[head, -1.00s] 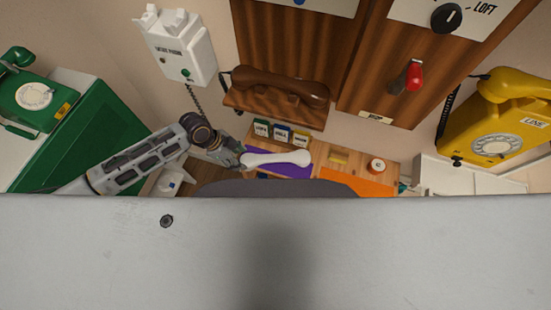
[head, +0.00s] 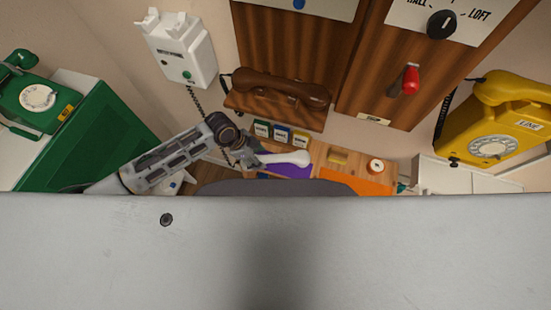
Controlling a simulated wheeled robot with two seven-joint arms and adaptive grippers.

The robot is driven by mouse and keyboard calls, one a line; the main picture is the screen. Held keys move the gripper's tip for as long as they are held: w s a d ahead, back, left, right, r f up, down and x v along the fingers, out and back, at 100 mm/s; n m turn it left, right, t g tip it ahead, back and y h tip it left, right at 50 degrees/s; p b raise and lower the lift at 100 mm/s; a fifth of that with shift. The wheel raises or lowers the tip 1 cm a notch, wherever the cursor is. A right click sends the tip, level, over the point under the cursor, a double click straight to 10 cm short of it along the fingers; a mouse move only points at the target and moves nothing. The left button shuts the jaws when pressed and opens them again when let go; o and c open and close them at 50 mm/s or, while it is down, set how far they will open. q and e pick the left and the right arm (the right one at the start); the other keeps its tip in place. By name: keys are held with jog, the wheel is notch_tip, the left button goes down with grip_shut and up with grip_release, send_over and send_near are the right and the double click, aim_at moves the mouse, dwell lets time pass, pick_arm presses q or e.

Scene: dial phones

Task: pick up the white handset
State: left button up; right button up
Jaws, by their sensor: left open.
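The white handset (head: 288,158) lies on a purple mat (head: 292,172) on the wooden desk, low in the middle of the head view. My left gripper (head: 258,158) is at the handset's left end and covers that end. Its jaws are open; whether they touch the handset I cannot tell. The white wall phone base (head: 180,50) hangs at the upper left, with a dark coiled cord running down from it behind my left arm. My right gripper is not in view.
A brown handset (head: 280,86) rests on a wooden wall shelf above the desk. Several small labelled boxes (head: 281,132) stand behind the white handset. An orange mat (head: 358,181) lies to the right. A green phone (head: 38,97) and a yellow phone (head: 495,125) flank the desk.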

aim_at(273, 157)
pick_arm(q)
jog(key=shift+d, duration=0.25)
jog(key=shift+w+d+p, duration=0.15)
jog(key=shift+d+p, duration=0.05)
jog(key=shift+d, duration=1.05)
jog(key=shift+w+d+p, duration=0.1)
jog(key=shift+d+p, duration=0.1)
jog(key=shift+d, duration=1)
jog(key=shift+d+f, duration=0.1)
jog(key=shift+f, duration=0.45)
grip_shut()
